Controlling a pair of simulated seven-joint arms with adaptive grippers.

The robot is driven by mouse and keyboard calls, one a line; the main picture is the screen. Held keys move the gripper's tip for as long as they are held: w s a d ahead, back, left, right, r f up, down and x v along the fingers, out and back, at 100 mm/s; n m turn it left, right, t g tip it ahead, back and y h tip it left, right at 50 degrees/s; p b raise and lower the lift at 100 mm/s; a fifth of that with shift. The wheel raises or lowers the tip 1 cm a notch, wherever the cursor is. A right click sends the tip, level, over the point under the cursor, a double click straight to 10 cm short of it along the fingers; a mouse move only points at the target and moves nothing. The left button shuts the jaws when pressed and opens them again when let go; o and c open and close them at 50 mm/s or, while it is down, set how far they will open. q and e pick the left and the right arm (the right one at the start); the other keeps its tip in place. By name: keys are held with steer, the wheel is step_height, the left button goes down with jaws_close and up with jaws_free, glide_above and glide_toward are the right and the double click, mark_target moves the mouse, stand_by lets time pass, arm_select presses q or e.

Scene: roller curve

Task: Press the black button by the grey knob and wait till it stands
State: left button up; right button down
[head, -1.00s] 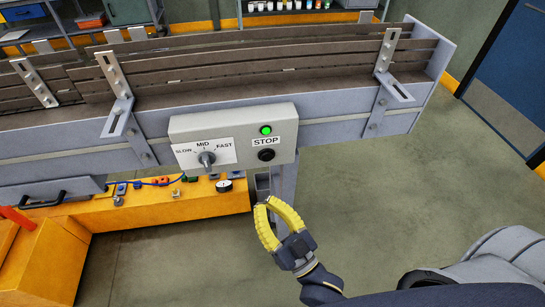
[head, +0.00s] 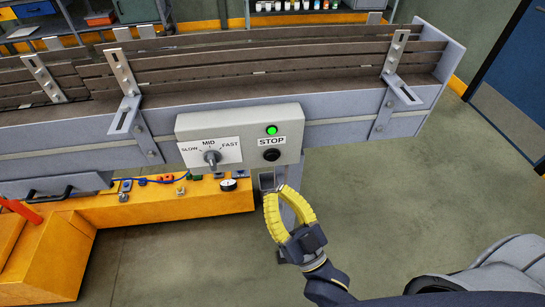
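The black button (head: 271,155) sits below the STOP label on the right of a pale grey control box (head: 240,120). A lit green lamp (head: 271,130) is above the label. The grey knob (head: 211,157) is to the left on a white SLOW, MID, FAST plate, its pointer up toward MID. My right gripper (head: 276,191), with yellow fingers, is below the button and apart from it in the picture. Its fingers bow out and their tips come together, with nothing visible between them. My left gripper is not in view.
The box is fixed to the side of a curved grey conveyor (head: 330,133) with brown slats and metal brackets. A yellow base unit (head: 160,207) stands below left. A grey support leg (head: 287,212) is behind my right gripper. Open floor (head: 420,190) lies to the right.

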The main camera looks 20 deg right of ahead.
steer(key=w+d, duration=0.1)
steer(key=w, duration=0.7)
steer(key=shift+w+d, duration=0.1)
steer(key=shift+w, duration=0.7)
stand_by(2.7)
steer(key=shift+s, duration=0.9)
steer(key=shift+s, duration=0.1)
steer(key=shift+s+a, duration=0.2)
steer(key=shift+s, duration=1)
steer(key=shift+s+a, duration=0.2)
steer(key=shift+s, duration=1)
